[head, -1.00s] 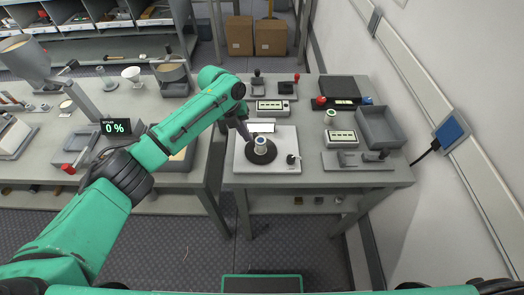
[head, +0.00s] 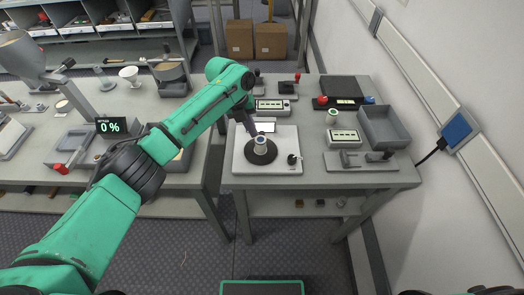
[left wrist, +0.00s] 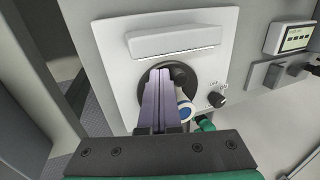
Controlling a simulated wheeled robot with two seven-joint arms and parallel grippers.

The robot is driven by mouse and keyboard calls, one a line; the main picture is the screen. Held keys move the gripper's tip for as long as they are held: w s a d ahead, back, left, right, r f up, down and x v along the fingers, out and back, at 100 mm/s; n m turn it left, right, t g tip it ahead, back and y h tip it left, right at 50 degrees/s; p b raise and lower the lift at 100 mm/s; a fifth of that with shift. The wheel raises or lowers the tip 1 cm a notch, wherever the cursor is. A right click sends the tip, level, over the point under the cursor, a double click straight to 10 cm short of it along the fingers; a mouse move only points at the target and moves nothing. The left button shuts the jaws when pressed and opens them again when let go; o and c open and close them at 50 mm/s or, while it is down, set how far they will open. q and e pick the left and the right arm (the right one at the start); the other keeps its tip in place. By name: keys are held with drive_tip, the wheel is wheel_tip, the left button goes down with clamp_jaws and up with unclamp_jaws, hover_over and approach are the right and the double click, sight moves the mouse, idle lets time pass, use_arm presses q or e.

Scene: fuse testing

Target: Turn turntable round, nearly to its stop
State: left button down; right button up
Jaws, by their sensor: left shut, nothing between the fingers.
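The turntable is a round black disc (head: 246,157) on a white panel (head: 285,166) on the right-hand bench. It also shows as a dark disc in the left wrist view (left wrist: 146,74). My right gripper is out of view.
A small black knob (head: 292,159) sits on the panel's right side, and a raised white bar (left wrist: 175,40) lies beyond the disc. A display unit (head: 270,107) stands behind the panel. A grey tray (head: 384,126) is at the right.

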use_arm(q)
drive_tip(key=shift+w+d, duration=0.1)
drive_tip(key=shift+d, duration=0.35)
wheel_tip(320, 180, up, 6)
drive_tip(key=p, duration=0.4)
idle(0.5)
